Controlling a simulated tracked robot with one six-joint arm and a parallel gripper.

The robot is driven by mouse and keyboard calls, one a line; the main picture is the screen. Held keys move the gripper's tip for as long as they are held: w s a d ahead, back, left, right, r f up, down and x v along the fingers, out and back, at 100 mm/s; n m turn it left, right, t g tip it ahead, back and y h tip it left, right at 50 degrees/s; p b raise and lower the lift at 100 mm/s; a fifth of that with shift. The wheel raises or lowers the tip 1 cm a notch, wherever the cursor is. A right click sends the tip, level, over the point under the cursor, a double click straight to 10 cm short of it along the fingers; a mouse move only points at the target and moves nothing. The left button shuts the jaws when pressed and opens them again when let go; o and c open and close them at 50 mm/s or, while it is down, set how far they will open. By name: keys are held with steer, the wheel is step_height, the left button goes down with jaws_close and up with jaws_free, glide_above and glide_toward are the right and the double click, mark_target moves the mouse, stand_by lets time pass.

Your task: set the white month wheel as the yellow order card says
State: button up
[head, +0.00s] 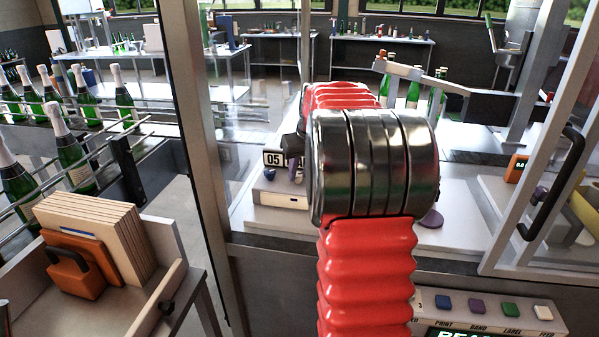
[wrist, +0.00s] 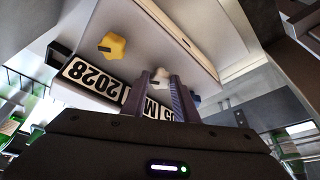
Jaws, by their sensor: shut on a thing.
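In the wrist view, upside down, the white month wheel (wrist: 155,75) is a small lobed knob on the pale coder box (wrist: 190,45). My gripper (wrist: 160,82) is shut on it, one finger on each side. The display strip reads 05, then a month beginning with M, then 2028 (wrist: 93,80); a finger hides the other month letters. A yellow wheel (wrist: 112,46) and a partly covered blue wheel (wrist: 195,100) flank the white one. In the head view the box (head: 278,192) shows 05, and my arm hides the rest. I cannot make out the yellow order card.
A button panel (head: 490,307) is at the front right. A door frame with a black handle (head: 553,185) stands on the right. Green bottles (head: 75,150) line a conveyor at left, above a tray of cards (head: 95,235). More bottles (head: 412,95) stand behind my arm.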

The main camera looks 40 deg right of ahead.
steer(key=shift+m, duration=0.3)
steer(key=m, duration=0.1)
steer(key=m+h, duration=0.1)
steer(key=m, duration=0.1)
steer(key=m+g+h, duration=0.1)
steer(key=m, duration=0.1)
steer(key=shift+w+a, duration=0.2)
steer(key=shift+a, duration=0.1)
steer(key=shift+w+m+g+h, duration=0.1)
steer(key=shift+m+g+h, duration=0.25)
steer(key=shift+m, duration=0.85)
steer(key=shift+w+m+g+h, duration=0.15)
steer(key=shift+m+g, duration=0.3)
steer(key=shift+m, duration=0.75)
steer(key=shift+s, duration=0.1)
steer(key=o, duration=1.1)
steer(key=shift+a, duration=0.1)
steer(key=shift+r, duration=0.1)
steer(key=v, duration=1.3)
steer(key=shift+r, duration=0.3)
